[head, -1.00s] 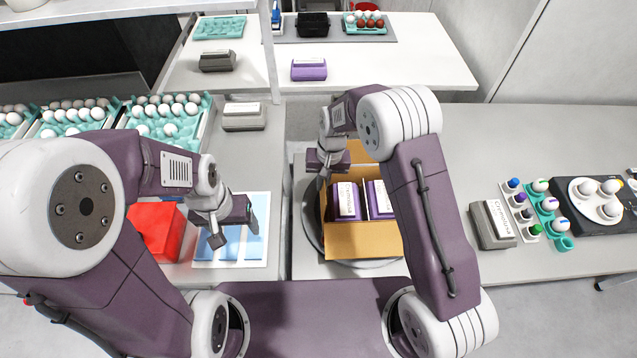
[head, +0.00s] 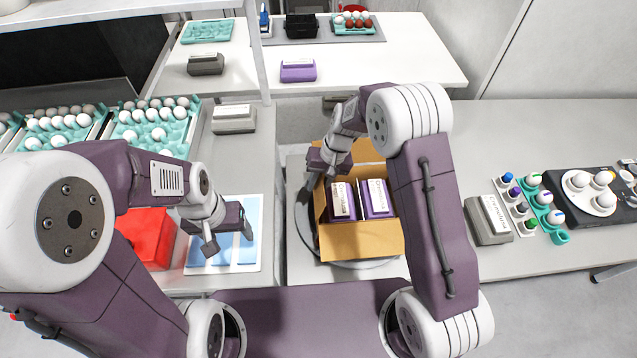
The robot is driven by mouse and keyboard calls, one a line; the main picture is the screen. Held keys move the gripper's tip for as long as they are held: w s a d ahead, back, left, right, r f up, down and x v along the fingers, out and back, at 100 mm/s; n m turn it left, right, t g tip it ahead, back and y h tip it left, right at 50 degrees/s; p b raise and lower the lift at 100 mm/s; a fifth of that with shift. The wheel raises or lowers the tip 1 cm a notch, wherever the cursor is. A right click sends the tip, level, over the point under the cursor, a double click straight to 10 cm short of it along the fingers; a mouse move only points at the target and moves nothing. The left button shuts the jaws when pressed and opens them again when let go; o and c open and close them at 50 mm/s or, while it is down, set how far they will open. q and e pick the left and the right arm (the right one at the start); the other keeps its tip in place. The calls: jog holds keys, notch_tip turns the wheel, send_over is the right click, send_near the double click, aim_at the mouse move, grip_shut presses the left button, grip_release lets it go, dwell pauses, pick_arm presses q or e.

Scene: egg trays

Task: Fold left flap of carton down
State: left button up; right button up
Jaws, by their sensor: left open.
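The brown cardboard carton (head: 362,240) stands open in the middle of the head view, with two purple egg boxes (head: 342,201) with white labels inside. Its front flap faces me and its back flap is partly behind my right arm. Its left flap is hard to make out. My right gripper (head: 308,192) is at the carton's upper left edge, with a dark finger just outside the left side. Whether it touches, and how far its jaws are apart, I cannot tell. My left gripper (head: 228,243) is open and empty above the blue-and-white mat, left of the carton.
A red box (head: 146,238) lies beside the blue-and-white mat (head: 250,262). Trays of white eggs (head: 150,128) fill the left table. A grey egg box (head: 487,220) and small egg holders stand to the right. The counter behind them is clear.

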pick_arm(q)
jog(key=shift+f, duration=0.1)
pick_arm(e)
jog(key=v, duration=0.9)
